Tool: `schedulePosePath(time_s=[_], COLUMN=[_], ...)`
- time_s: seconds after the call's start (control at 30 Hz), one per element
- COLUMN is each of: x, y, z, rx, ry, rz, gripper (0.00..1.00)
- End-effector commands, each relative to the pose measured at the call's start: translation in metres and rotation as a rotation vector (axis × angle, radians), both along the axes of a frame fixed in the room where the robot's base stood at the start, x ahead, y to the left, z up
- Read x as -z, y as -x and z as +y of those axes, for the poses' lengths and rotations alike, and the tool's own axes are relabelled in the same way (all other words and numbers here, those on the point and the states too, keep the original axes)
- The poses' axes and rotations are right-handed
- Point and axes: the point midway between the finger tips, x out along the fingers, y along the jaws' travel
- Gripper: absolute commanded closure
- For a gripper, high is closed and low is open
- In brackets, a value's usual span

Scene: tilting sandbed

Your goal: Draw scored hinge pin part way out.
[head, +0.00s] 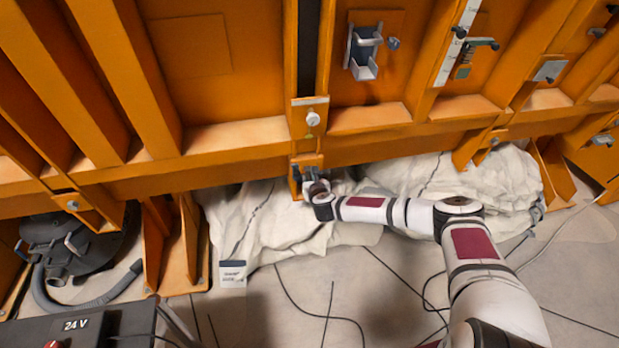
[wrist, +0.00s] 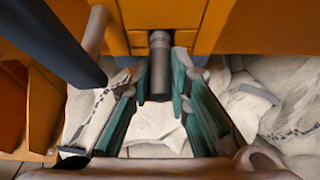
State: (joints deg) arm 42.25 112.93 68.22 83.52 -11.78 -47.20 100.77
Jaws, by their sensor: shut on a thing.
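The hinge pin (wrist: 159,82) is a dark grey cylinder with a lighter collar at its upper end. It juts out from an orange hinge bracket (head: 306,161) low on the orange frame; the bracket also shows in the wrist view (wrist: 202,42). My gripper (wrist: 160,78) has its green-padded fingers on either side of the pin and is shut on it. In the head view my gripper (head: 315,188) sits right at the bracket and hides the pin. No score marks can be made out on the pin.
Crumpled pale cloth (head: 265,215) lies on the floor below the frame. A black 24 V box (head: 110,325) and a round dark machine with a hose (head: 75,250) stand at lower left. Cables cross the floor. A dark bar (wrist: 55,40) crosses the wrist view's upper left.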

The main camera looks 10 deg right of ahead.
Motion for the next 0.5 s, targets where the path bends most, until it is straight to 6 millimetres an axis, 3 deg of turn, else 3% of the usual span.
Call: schedulePosePath(time_s=[0.5], x=[0.002], y=[0.014], z=[0.000], rx=[0.000], ry=[0.000], rz=[-0.001], gripper=[1.00])
